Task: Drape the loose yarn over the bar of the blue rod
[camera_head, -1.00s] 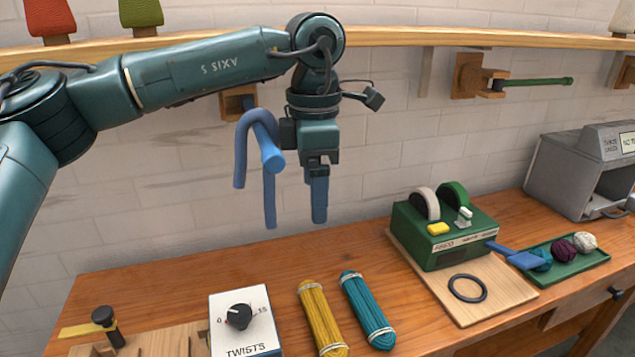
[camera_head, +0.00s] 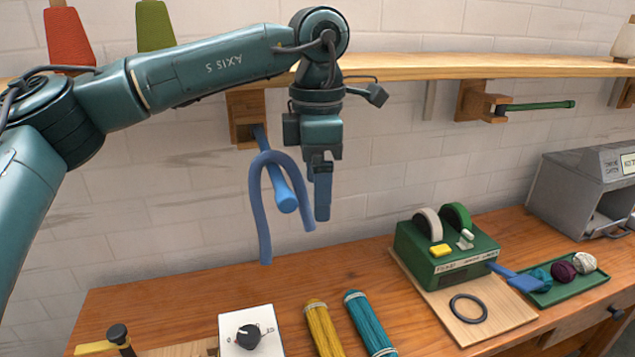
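The blue rod (camera_head: 284,192) sticks out from a wooden wall bracket (camera_head: 243,118) under the shelf. The loose yarn (camera_head: 260,215), a thick blue strand, hangs over the bar. Its bend is on top, and one end hangs on each side of the rod, the left end lower. My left gripper (camera_head: 322,212) points down just right of the rod and yarn, with a small gap visible between it and the strand. Its blue fingers are seen nearly edge-on, so their opening is unclear. It does not appear to hold the yarn. My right gripper is out of view.
A green rod (camera_head: 540,106) sits on another bracket to the right. On the bench are yellow (camera_head: 324,328) and teal (camera_head: 369,325) skeins, a dial box (camera_head: 250,333), a green machine (camera_head: 440,250), a black ring (camera_head: 468,308) and a green tray (camera_head: 575,287).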

